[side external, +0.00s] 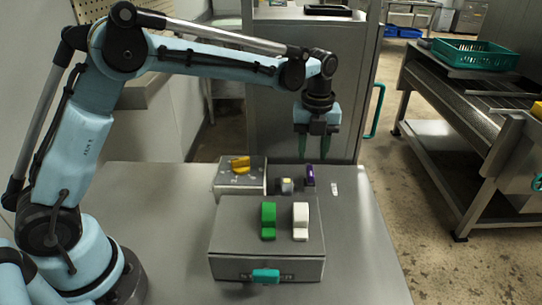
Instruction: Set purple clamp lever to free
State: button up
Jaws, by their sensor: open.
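The lever's base is partly hidden behind the grey box in front.
A grey box (228,243) carries a green lever (268,220), a white lever (300,220) and a teal handle (265,276). A smaller box has a yellow knob (240,163). A steel cabinet (270,110) stands behind. The table's right side (365,250) is clear.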

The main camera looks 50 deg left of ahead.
aim_at(308, 170)
notch_tip(308, 170, up, 7)
dwell(0.3)
jog(key=s+a+r+n+t, duration=0.1)
jog(key=s+a+n+t, duration=0.1)
jog(key=s+n, duration=0.4)
jog(key=s+a+r+n+t, duration=0.2)
jog(key=s+n, duration=0.3)
jog(key=n, duration=0.4)
jog(key=s+a+f+n+t, duration=0.2)
jog(key=s+f+n, duration=0.3)
jog(key=s+n, duration=0.3)
jog(key=shift+s+a+f+n+t, duration=0.4)
jog(key=shift+n+t, duration=0.2)
jog(key=shift+n, duration=1.5)
